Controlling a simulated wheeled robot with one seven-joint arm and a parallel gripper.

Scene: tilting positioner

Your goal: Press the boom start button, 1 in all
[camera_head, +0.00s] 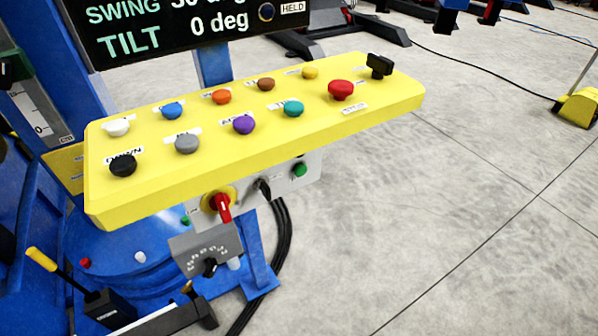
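A yellow control panel (260,170) slopes across the view. Its back row has white (117,126), blue (172,110), orange (221,96), brown (265,84) and yellow (310,72) buttons. Its front row has black (123,165), grey (187,143), purple (243,124) and teal (292,108) buttons. The black one is labelled DOWN; most other labels are too small or hidden to read. A grey box under the panel carries a green button (299,170). I cannot tell which button is the boom start. My gripper is not in view.
A red mushroom button (340,90) and a black switch (379,66) sit at the panel's right. Below are a red rotary handle (222,207), a dial box (207,248) and a yellow-tipped lever (41,259). A display (180,28) reads TILT 0 deg, HELD.

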